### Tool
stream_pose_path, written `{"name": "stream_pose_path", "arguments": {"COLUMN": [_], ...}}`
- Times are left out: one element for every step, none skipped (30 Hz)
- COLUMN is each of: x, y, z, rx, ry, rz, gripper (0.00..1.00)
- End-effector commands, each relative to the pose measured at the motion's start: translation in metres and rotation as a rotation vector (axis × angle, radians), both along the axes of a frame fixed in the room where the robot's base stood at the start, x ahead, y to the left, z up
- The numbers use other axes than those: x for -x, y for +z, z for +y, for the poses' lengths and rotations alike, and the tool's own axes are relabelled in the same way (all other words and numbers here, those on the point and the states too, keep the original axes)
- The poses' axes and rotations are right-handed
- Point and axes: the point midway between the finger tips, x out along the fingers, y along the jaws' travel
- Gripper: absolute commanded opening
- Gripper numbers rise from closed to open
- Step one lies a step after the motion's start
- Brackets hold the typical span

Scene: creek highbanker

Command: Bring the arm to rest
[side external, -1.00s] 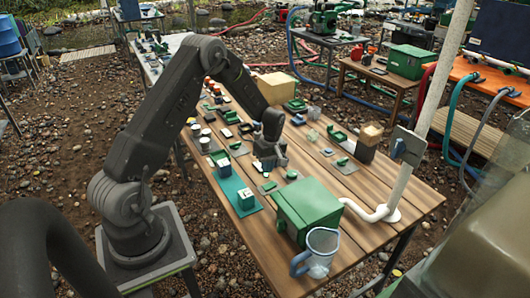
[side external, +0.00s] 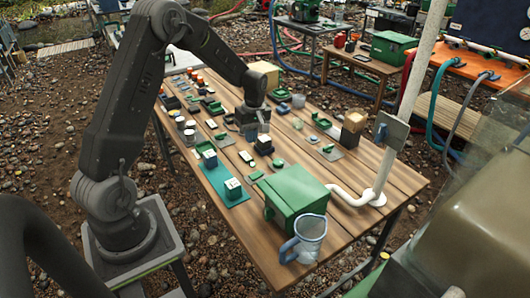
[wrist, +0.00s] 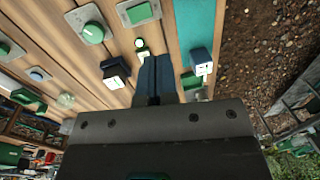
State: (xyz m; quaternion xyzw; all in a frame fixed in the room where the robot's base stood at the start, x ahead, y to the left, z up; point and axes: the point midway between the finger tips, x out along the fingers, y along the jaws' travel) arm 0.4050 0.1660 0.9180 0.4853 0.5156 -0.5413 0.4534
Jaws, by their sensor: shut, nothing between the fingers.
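My gripper (side external: 257,131) hangs over the middle of the long wooden table (side external: 215,225), pointing down among small parts. In the wrist view its dark fingers (wrist: 153,72) are together with nothing between them. The arm is bent, its elbow high at the upper left and its forearm sloping down to the gripper. In the wrist view a dark block with a pale face (wrist: 116,72) is left of the fingers. A blue-and-white block (wrist: 201,62) is to their right. The exact gap between fingertips and table is hard to tell.
A green box (side external: 296,192) and a clear pitcher (side external: 310,236) stand at the table's near end. A white pipe (side external: 398,135) rises at the right edge. Two blocks sit on a teal mat (side external: 222,182). A cardboard box (side external: 264,72) stands behind the gripper.

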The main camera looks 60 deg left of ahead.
Motion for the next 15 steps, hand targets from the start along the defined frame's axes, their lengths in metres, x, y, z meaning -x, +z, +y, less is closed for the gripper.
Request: {"name": "stream_pose_path", "arguments": {"x": [0.000,0.001,0.003,0.005,0.008,0.014,0.018,0.023,0.031,0.037,0.043,0.053,0.060,0.068,0.078], "y": [0.017,0.027,0.043,0.054,0.067,0.082,0.094,0.104,0.117,0.127,0.135,0.146,0.154,0.161,0.170], "z": [-0.010,-0.016,-0.026,-0.034,-0.043,-0.055,-0.065,-0.073,-0.085,-0.093,-0.102,-0.113,-0.121,-0.129,-0.139], "rx": [-0.006,-0.010,-0.014,-0.019,-0.023,-0.030,-0.035,-0.040,-0.049,-0.056,-0.062,-0.072,-0.080,-0.089,-0.100], "ry": [-0.048,-0.084,-0.140,-0.187,-0.236,-0.305,-0.356,-0.405,-0.474,-0.524,-0.574,-0.642,-0.693,-0.742,-0.808], "rz": [-0.023,-0.037,-0.059,-0.076,-0.093,-0.116,-0.133,-0.148,-0.171,-0.187,-0.202,-0.224,-0.239,-0.255,-0.276], "gripper": [0.00,0.00,0.00,0.00,0.00,0.00,0.00,0.00,0.00,0.00,0.00,0.00,0.00,0.00,0.00]}}
